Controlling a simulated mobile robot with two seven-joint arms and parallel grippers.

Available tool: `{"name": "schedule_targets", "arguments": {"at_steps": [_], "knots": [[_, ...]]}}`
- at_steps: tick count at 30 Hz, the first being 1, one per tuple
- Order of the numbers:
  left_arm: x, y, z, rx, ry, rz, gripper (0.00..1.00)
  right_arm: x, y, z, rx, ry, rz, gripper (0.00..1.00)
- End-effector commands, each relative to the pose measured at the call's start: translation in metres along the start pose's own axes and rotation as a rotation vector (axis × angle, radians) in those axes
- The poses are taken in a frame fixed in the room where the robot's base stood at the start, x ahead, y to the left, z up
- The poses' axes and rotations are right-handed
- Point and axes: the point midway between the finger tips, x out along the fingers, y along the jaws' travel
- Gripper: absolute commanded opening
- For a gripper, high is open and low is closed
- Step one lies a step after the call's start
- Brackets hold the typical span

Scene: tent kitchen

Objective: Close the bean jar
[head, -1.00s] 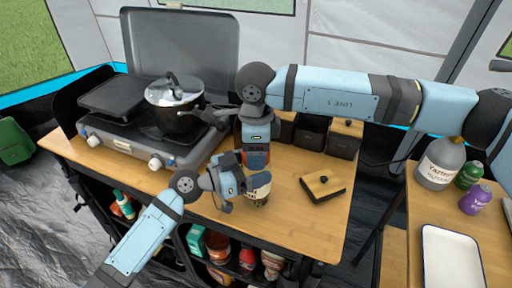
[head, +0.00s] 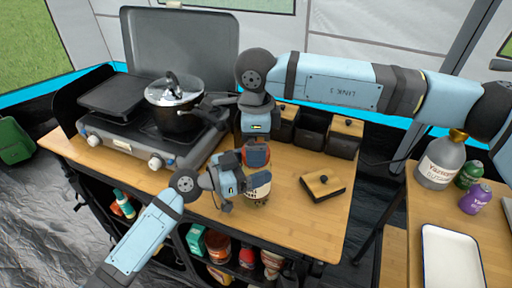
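A small jar with a pale, dark-marked side (head: 259,188) stands on the wooden table near its front edge; I take it for the bean jar. My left gripper (head: 240,187) is at its left side, and its fingers are largely hidden, so I cannot tell whether they are shut on it. My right gripper (head: 257,150) points down right above the jar, with a dark blue and red-brown part at its lower end. I cannot tell whether that part is a held lid or the gripper itself. The jar's top is hidden beneath it.
A square wooden lid with a black knob (head: 323,183) lies on the table to the right. Black boxes (head: 312,132) stand behind, the middle one open. A stove with a pot (head: 174,103) is at left. A side table holds bottles (head: 441,162) and a white tray (head: 452,258).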

Motion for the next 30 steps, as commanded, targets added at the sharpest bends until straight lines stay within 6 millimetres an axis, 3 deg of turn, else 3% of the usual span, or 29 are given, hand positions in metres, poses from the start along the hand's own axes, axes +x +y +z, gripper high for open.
{"name": "schedule_targets", "arguments": {"at_steps": [6, 12, 18, 26, 27, 30], "knots": [[0.0, 0.0, 0.0, 0.001, 0.0, 0.0, 0.1, -0.05, 0.0, 0.0, 0.0, -0.001, -0.003, 0.96], [0.0, 0.0, 0.0, 0.001, 0.0, 0.0, 0.1, -0.082, 0.0, 0.0, 0.0, 0.001, -0.002, 0.96], [0.0, 0.0, 0.0, 0.0, 0.0, 0.0, 0.1, -0.096, 0.0, 0.0, 0.0, 0.0, 0.0, 0.96], [0.0, 0.0, 0.0, 0.0, 0.0, 0.0, 0.1, -0.096, 0.0, 0.0, 0.0, 0.001, 0.0, 0.96], [0.0, 0.0, 0.0, 0.0, 0.0, 0.0, 0.84, -0.096, 0.0, 0.0, 0.0, 0.001, 0.0, 0.96], [0.0, 0.0, 0.0, 0.0, 0.0, 0.0, 1.0, -0.096, 0.0, 0.0, 0.0, 0.001, 0.0, 0.96]]}}
